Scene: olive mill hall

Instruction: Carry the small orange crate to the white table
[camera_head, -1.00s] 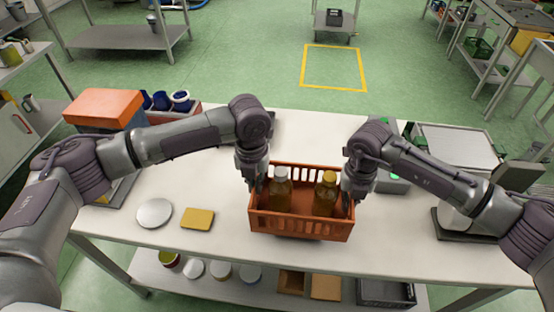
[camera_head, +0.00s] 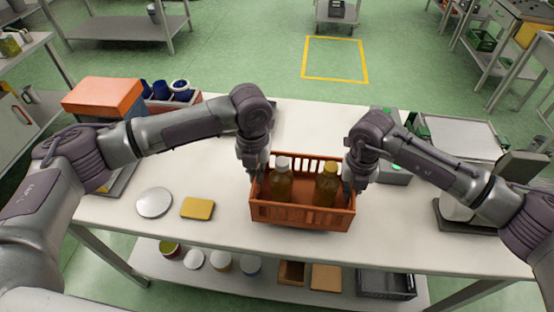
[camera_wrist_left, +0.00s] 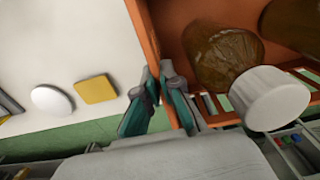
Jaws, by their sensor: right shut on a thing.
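The small orange crate (camera_head: 302,215) is at the front middle of the white-topped table (camera_head: 330,255). Two bottles with amber-brown contents stand in it, one with a white cap (camera_head: 282,180) and one with a yellow cap (camera_head: 327,187). My left gripper (camera_head: 257,183) is at the crate's left end; in the left wrist view its fingertips (camera_wrist_left: 159,72) close on the crate's end wall (camera_wrist_left: 143,25). My right gripper (camera_head: 348,184) is shut on the crate's right end. Its fingertips are mostly hidden. Whether the crate's base touches the tabletop I cannot tell.
A white disc (camera_head: 154,202) and a yellow block (camera_head: 197,208) lie left of the crate. An orange box (camera_head: 103,97) stands at the back left and a scale-like device (camera_head: 465,215) at the right. Green floor with a yellow square outline (camera_head: 335,78) is open beyond the table.

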